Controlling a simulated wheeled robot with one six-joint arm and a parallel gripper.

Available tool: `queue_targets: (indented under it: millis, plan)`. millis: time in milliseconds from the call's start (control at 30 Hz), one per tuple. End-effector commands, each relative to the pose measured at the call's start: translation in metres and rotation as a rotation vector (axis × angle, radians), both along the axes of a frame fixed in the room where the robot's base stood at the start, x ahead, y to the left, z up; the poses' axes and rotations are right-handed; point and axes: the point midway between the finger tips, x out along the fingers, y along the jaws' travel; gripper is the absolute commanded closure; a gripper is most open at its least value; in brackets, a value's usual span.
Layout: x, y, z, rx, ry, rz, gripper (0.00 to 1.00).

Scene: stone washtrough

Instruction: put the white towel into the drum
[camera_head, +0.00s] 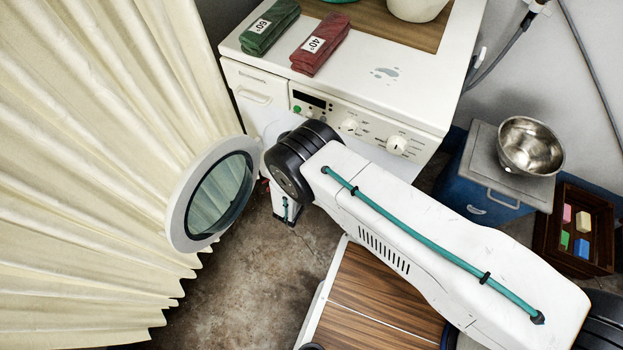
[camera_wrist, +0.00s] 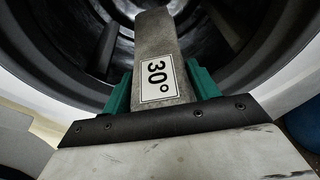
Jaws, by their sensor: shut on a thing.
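In the wrist view my gripper (camera_wrist: 162,86) has its two teal fingers closed on the sides of the white towel (camera_wrist: 155,35), which looks greyish here and bears a "30°" label. The towel's far end points into the dark drum (camera_wrist: 85,45) and overlaps its mouth. How deep it reaches, and whether it touches the drum wall, I cannot tell. In the head view my arm hides the gripper, towel and drum opening at the front of the white washing machine (camera_head: 270,86). Its round door (camera_head: 177,205) stands open to the left.
A green "60°" towel (camera_head: 282,20) and a red "40°" towel (camera_head: 328,35) lie on the machine top. A pale curtain (camera_head: 80,170) hangs close behind the door. A metal bowl (camera_head: 530,140) sits on a blue-grey box (camera_head: 485,175) at the right, near a dark crate (camera_head: 545,240).

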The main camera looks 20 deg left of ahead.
Motion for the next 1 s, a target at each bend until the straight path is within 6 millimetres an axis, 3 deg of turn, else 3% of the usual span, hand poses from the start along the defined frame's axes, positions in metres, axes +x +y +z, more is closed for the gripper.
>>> queue_targets:
  millis: [1000]
  plan:
    - [0.142, -0.012, -0.014, 0.001, 0.0, -0.001, 0.67]
